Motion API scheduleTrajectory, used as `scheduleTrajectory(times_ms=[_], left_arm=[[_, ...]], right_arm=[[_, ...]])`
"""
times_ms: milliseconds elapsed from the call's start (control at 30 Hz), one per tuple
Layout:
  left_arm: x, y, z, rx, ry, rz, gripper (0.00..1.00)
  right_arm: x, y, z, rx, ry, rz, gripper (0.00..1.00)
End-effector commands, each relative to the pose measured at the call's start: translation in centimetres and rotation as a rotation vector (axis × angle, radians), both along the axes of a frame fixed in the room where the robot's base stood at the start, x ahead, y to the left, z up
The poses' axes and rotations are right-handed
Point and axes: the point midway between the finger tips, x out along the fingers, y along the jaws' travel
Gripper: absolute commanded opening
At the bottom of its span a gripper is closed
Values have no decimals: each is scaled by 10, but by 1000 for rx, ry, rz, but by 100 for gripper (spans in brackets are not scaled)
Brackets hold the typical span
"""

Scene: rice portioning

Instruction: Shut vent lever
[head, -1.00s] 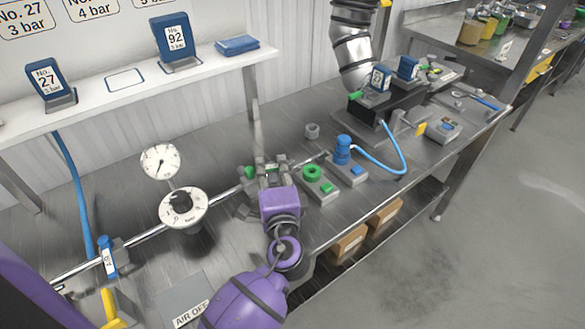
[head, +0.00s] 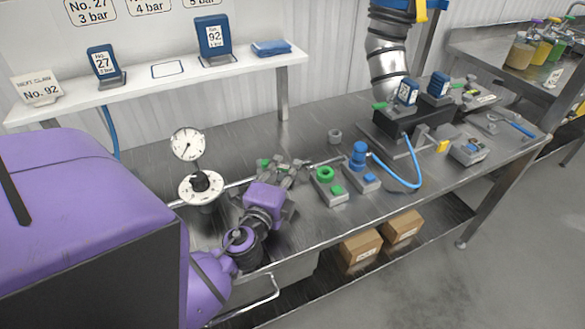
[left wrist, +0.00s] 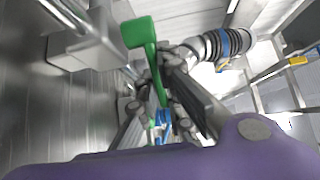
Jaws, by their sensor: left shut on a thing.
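The green vent lever (left wrist: 140,35) shows in the left wrist view with a flat wide end and an arm that runs down between the fingers of my left gripper (left wrist: 165,95). A grey valve block (left wrist: 95,45) on the silver pipe sits beside it. In the head view my left gripper (head: 284,170) is at the pipe near the bench's middle, and only a small green bit of the lever (head: 263,163) shows beside the fingers. The gripper is shut on the lever; the exact contact is partly hidden. My right gripper is not in view.
A white dial (head: 201,186) and a round gauge (head: 187,145) stand left of the gripper. Cardboard boxes (head: 361,247) sit on the lower shelf.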

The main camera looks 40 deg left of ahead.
Motion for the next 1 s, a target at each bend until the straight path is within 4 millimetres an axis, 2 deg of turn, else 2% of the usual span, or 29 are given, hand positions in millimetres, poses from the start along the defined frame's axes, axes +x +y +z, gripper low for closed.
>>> scheduleTrajectory(times_ms=[400,867,900,933,1000], left_arm=[[-7,-1,-1,0,1,-122,0],[-7,-1,0,-2,0,-135,0],[-7,-1,0,-2,0,-134,8],[-7,-1,0,-2,0,-134,12],[-7,-1,0,-2,0,-134,16]], right_arm=[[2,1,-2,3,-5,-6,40],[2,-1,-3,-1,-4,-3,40],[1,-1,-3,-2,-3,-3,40],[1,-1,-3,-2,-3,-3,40],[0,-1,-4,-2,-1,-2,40]])
